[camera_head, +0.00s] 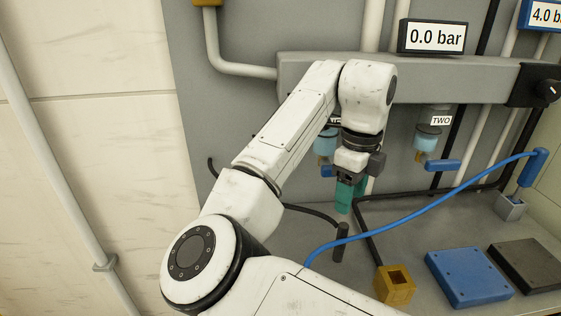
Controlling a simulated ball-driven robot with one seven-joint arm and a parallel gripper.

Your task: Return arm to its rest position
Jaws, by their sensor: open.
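My white arm reaches up from the bottom middle, bends at the top and points down. My gripper (350,206) hangs below the grey manifold bar, above the bench. A teal piece shows at its lower end; I cannot tell whether this is the fingers or something behind them. The gap between the fingertips is too small to make out. The bench surface (420,228) lies below the gripper.
A display (432,37) reads 0.0 bar. A valve labelled TWO (435,137) hangs right of the gripper. A blue hose (420,207) crosses the bench. A brass block (394,284), blue plate (468,277) and dark plate (527,263) lie right.

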